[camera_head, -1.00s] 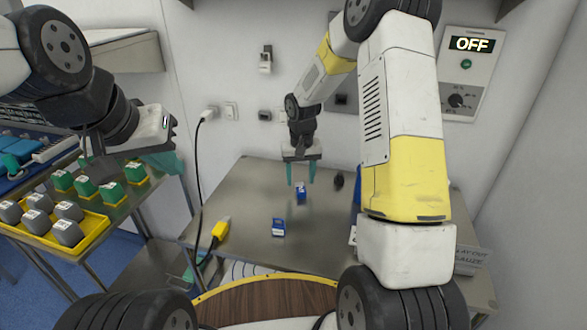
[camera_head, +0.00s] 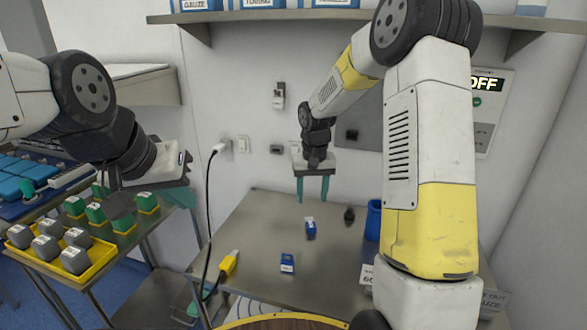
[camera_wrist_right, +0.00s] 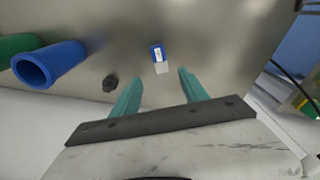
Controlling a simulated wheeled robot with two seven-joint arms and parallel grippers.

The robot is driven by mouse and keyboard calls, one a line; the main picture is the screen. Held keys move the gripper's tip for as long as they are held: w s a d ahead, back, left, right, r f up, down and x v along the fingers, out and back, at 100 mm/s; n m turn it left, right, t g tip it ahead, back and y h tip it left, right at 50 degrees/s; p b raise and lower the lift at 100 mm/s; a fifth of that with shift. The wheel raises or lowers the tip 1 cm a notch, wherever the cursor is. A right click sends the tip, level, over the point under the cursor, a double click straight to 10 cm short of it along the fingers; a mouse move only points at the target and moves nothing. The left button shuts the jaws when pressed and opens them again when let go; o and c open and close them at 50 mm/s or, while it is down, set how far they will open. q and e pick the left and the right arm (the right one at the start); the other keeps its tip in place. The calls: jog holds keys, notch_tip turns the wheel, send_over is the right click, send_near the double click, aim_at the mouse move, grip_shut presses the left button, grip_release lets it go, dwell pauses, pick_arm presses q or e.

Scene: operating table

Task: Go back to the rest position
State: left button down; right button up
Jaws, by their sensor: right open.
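My right gripper (camera_head: 312,200) is open and empty, with teal fingers pointing down above the steel table (camera_head: 245,220). In the right wrist view the fingers of my right gripper (camera_wrist_right: 160,82) are spread. A small blue-and-white box (camera_head: 310,229) stands on the table below and apart from them; the right wrist view shows this box (camera_wrist_right: 158,54) beyond the fingertips. My left gripper (camera_head: 182,194) is at the left, above the side table with the grey and green blocks. Its teal fingers are seen edge-on and partly hidden, so its opening cannot be told.
A yellow tray (camera_head: 84,276) holds grey blocks at left. A wall shelf (camera_head: 370,15) is above.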

jog(key=s+d+r+t, duration=0.1)
jog(key=s+r, duration=0.5)
jog(key=r, duration=0.4)
jog(key=s+r+t, duration=0.1)
jog(key=s+r, duration=0.2)
jog(key=s, duration=0.3)
jog(key=s+r+t+y, duration=0.1)
jog(key=s+r, duration=0.1)
jog(key=s, duration=0.5)
jog(key=s+d+r+t+y, duration=0.1)
jog(key=s+r+t, duration=0.1)
jog(key=s, duration=0.5)
jog(key=shift+s+r, duration=0.15)
jog(key=shift+r, duration=0.65)
